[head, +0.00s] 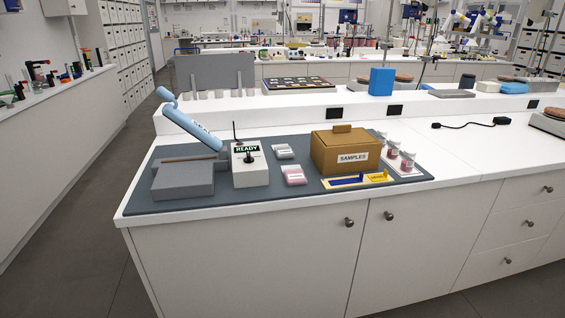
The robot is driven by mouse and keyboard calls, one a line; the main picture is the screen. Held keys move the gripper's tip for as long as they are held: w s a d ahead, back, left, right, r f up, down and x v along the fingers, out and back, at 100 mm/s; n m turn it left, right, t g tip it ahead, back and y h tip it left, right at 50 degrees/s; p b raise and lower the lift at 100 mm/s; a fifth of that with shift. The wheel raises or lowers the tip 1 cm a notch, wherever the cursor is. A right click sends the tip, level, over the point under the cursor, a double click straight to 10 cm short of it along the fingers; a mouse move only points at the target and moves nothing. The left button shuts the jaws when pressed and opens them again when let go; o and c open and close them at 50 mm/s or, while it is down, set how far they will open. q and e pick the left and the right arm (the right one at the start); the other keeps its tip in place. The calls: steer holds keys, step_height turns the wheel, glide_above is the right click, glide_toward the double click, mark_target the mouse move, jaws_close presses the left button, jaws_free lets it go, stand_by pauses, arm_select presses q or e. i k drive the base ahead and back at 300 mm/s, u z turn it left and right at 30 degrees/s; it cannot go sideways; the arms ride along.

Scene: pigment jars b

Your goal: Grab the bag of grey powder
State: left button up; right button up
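A small bag with greyish-white contents (284,151) lies flat on the dark mat on the bench, between the white READY box and the brown SAMPLES box. It looks like the bag of grey powder, though its label is too small to read. A second small bag with pink contents (294,175) lies nearer the front edge, just below it in the picture. Nothing covers either bag. Neither of my grippers shows in the head view.
On the dark mat (225,197) stand a grey block (184,180), a tilted light-blue tube (190,120), the white READY box (249,172) with an upright rod, the SAMPLES box (345,153) and small jars (407,161). A blue-and-yellow strip (358,181) lies in front.

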mark_target(284, 151)
steer(key=k, duration=0.9)
steer(key=z, duration=0.75)
steer(key=i, duration=1.2)
steer(key=u, duration=0.5)
steer(key=i, duration=0.9)
steer(key=u, duration=1)
